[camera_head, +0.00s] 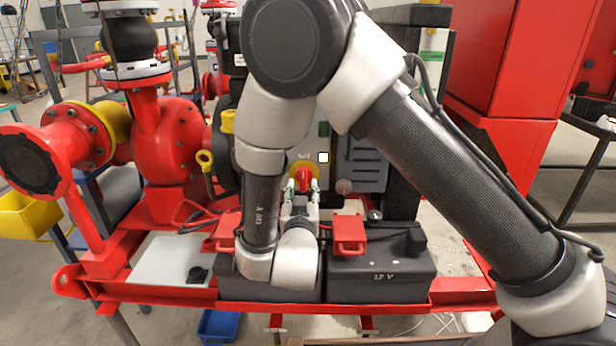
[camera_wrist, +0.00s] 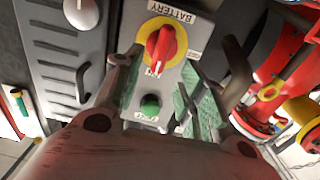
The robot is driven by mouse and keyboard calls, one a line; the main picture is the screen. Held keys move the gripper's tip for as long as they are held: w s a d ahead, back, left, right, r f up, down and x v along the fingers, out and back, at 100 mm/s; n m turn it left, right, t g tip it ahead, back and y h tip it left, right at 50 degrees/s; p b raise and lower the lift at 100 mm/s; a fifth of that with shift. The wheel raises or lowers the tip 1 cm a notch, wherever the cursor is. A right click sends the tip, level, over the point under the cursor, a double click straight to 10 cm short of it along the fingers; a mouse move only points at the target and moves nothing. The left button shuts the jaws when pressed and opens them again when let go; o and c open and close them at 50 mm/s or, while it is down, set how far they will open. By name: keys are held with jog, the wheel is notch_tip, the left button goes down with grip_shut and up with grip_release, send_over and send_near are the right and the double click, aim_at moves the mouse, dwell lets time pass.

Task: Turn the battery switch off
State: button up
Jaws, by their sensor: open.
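The battery switch (camera_head: 304,178) is a red knob on a round yellow plate, on a grey panel behind the batteries. In the wrist view the red knob (camera_wrist: 158,50) sits under a "BATTERY" label, with its handle nearly in line with the label's up-down direction, slightly tilted. My gripper (camera_head: 301,190) is in front of the switch, just below it in the head view. In the wrist view my gripper (camera_wrist: 160,85) is open, its green-padded fingers spread on either side of the panel's middle. Nothing is between the pads; I cannot tell whether they touch the panel.
A green button (camera_wrist: 150,107) sits below the switch on the same panel. Two black batteries with red terminal covers stand in front; the right one is marked 12 V (camera_head: 382,275). A red pump (camera_head: 170,140) is at left and a red cabinet (camera_head: 510,60) at right.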

aim_at(303, 179)
jog(key=w, duration=0.6)
jog(key=shift+w+d, duration=0.1)
jog(key=shift+w, duration=0.25)
jog(key=shift+c, duration=0.4)
grip_shut()
